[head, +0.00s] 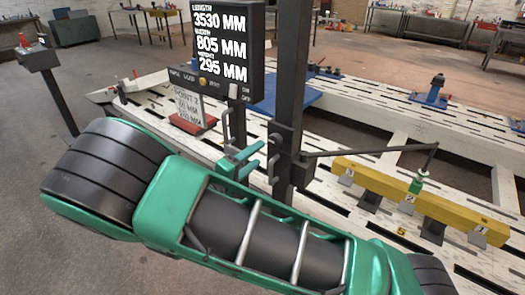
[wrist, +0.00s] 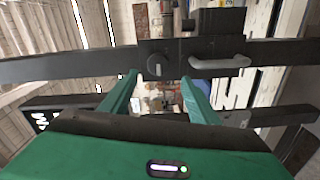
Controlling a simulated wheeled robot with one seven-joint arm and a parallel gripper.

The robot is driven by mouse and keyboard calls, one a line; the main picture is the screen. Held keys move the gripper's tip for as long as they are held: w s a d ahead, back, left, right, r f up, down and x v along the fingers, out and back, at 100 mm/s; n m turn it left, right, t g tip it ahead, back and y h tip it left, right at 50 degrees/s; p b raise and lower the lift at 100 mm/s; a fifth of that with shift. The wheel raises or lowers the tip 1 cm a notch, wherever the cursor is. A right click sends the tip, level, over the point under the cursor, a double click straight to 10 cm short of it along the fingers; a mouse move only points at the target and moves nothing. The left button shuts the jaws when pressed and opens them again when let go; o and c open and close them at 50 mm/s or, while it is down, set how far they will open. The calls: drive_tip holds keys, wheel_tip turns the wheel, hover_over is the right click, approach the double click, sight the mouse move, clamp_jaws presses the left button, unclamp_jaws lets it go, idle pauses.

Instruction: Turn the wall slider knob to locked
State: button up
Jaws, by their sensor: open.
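The slider knob (wrist: 158,66) is a dark round knob with a small pale mark. It sits on the dark upright post, which runs across the wrist view. My gripper (wrist: 160,80) is open, its two green fingers pointing at the post. The knob shows between and just beyond the fingertips, and I cannot tell whether they touch it. In the head view my gripper (head: 260,153) is just left of the slider block (head: 290,150) on the post. The knob cannot be made out there. Lock markings are not readable.
A grey bar handle (wrist: 222,62) sits beside the knob. A display screen (head: 221,50) stands left of the post. A thin arm reaches right from the post over a yellow beam (head: 420,200). The white slotted bench (head: 375,130) lies behind.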

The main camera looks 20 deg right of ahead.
drive_tip(key=shift+v, duration=1.35)
drive_tip(key=s+d+m+g+y, duration=0.2)
drive_tip(key=s+d+m+g, duration=0.15)
drive_tip(key=d, duration=0.55)
drive_tip(key=s+d+m+g+y, duration=0.2)
drive_tip(key=s+d+g, duration=0.2)
drive_tip(key=d, duration=0.4)
drive_tip(key=s+d+m+g+y, duration=0.2)
drive_tip(key=s+d+g, duration=0.2)
drive_tip(key=d, duration=0.5)
drive_tip(key=s+r+m+y, duration=0.2)
drive_tip(key=s+r+y, duration=0.1)
drive_tip(key=s, duration=0.7)
drive_tip(key=s+r+m+y, duration=0.1)
drive_tip(key=s+r+y, duration=0.2)
drive_tip(key=s, duration=0.8)
drive_tip(key=t+y, duration=0.1)
drive_tip(key=y, duration=0.1)
drive_tip(key=shift+d+r+m+y, duration=0.25)
drive_tip(key=shift+d+m+y, duration=0.1)
drive_tip(key=shift+d+y, duration=0.05)
drive_tip(key=shift+s, duration=0.1)
